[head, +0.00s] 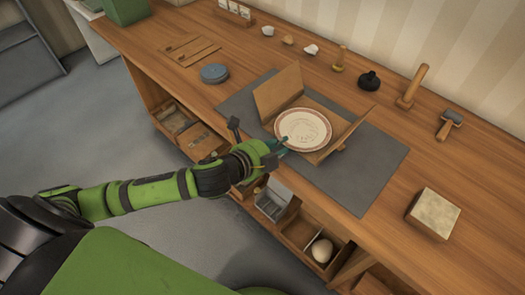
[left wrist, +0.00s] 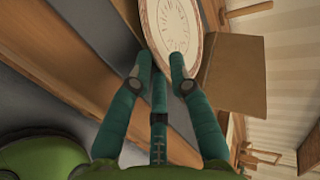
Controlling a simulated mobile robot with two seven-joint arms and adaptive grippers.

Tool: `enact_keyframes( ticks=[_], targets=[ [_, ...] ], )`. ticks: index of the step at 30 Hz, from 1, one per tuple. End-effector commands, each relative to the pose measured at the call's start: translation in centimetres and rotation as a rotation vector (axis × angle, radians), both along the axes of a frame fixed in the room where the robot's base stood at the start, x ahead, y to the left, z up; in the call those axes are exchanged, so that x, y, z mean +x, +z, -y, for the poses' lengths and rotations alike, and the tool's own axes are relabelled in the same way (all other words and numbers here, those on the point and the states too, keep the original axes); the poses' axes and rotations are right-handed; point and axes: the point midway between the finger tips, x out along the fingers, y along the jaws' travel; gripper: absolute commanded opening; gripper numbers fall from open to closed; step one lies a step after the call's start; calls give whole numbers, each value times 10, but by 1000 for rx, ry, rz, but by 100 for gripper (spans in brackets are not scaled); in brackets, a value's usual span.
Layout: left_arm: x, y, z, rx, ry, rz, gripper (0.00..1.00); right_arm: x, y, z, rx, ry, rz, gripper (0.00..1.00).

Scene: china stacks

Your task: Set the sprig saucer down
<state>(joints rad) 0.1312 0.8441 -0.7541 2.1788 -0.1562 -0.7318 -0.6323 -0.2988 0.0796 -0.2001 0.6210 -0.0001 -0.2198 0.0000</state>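The sprig saucer (head: 303,129) is a pale round dish with a reddish-brown patterned rim. In the head view it is over an open cardboard box (head: 276,92) on the grey mat (head: 377,165). My left gripper (head: 281,146) is at its near left rim, with teal fingers closed about the edge. In the left wrist view, the saucer (left wrist: 170,22) is at the top and the fingers (left wrist: 160,68) meet its lower rim. Whether the saucer touches the box beneath is hidden. My right gripper is not in view.
A blue-grey round tin (head: 214,73) stands left of the mat. A pale block (head: 433,213) sits at the right. Small tools, including a roller (head: 449,124), line the back. Open compartments with a white round object (head: 322,250) lie below the front edge. The mat's right part is clear.

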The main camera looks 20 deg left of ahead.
Motion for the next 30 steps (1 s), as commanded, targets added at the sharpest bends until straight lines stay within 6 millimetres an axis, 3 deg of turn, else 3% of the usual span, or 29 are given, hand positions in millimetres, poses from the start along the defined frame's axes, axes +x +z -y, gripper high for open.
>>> enact_keyframes(
  ticks=[10, 12, 18, 30],
  targets=[
    [-68, 31, -24, 4, -5, -2, 20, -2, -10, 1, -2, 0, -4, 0],
    [-75, 39, -28, 2, 0, -5, 20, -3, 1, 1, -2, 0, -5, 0],
    [-88, 45, -32, 0, -1, -1, 20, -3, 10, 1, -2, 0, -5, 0],
    [-91, 46, -33, -1, -1, 2, 20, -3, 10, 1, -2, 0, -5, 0]
  ],
)
